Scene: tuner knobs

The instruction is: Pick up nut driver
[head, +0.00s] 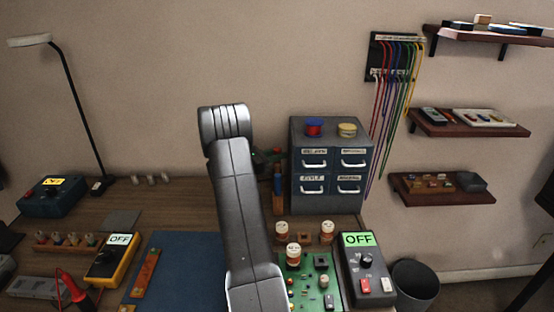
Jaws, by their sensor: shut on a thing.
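My grey arm rises through the middle of the head view and covers part of the bench. My gripper does not show; it may be behind the arm. I cannot pick out a nut driver for certain. A slim upright blue and orange thing (278,182) stands just right of my arm, next to the drawer cabinet. A small dark, green and red shape (268,157) shows above it, partly hidden by my arm, too small to identify.
The drawer cabinet (328,199) bears two spools. A green circuit board (324,265) with knobs and a grey box reading OFF (366,270) are at the right front. A yellow meter (111,260), blue mat (185,262) and lamp (75,100) are left. Shelves hang right.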

